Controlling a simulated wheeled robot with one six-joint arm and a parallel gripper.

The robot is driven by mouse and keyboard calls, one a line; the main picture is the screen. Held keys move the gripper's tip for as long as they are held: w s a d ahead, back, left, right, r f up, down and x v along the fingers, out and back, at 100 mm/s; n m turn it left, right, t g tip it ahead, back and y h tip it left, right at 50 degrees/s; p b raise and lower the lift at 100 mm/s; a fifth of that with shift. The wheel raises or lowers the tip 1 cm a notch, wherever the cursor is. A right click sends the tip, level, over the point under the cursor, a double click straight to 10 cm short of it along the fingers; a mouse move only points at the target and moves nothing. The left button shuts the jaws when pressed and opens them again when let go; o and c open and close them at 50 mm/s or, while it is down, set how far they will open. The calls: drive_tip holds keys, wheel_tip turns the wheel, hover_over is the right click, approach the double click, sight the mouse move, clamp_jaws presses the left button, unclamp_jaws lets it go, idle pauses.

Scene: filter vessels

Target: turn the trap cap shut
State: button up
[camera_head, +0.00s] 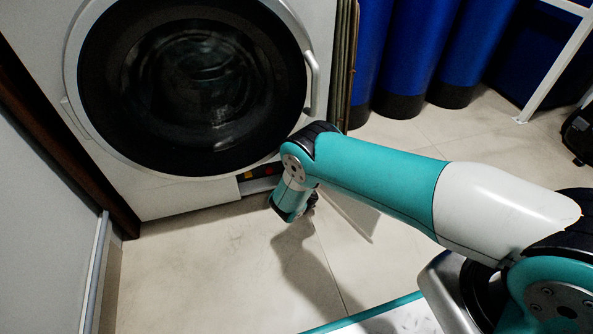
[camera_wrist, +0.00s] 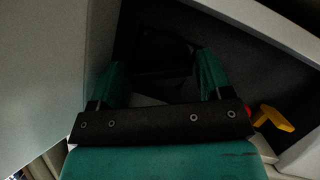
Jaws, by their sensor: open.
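The white washing machine (camera_head: 190,195) has a small recess (camera_head: 262,172) low on its front, with red and yellow bits showing in it. In the wrist view, the dark recess (camera_wrist: 285,80) lies ahead of my gripper (camera_wrist: 160,75). Its two teal fingers are apart. A dark, blocky shape (camera_wrist: 165,52) sits between and beyond the fingertips; it may be the trap cap, but its outline and turn are too dark to tell. I cannot tell whether the fingers touch it. In the head view, my forearm and wrist hide most of the gripper.
A yellow handle (camera_wrist: 277,118) and a red part lie right of the gripper in the wrist view. A pale panel (camera_head: 350,215) is beside my wrist. A cabinet (camera_head: 45,225) stands left. Blue cylinders (camera_head: 415,45) stand behind right. The tiled floor (camera_head: 210,275) in front is clear.

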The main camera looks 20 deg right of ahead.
drive_tip(key=c, duration=0.6)
drive_tip(key=shift+c, duration=0.2)
drive_tip(key=shift+r+p, duration=0.1)
drive_tip(key=shift+p, duration=0.25)
drive_tip(key=shift+d+m+y+p, duration=0.1)
drive_tip(key=shift+m+y+p, duration=0.5)
drive_tip(key=shift+m+p, duration=0.45)
drive_tip(key=shift+m+y+p, duration=0.7)
drive_tip(key=shift+m+p, duration=0.1)
drive_tip(key=shift+m, duration=0.15)
drive_tip(key=o, duration=0.6)
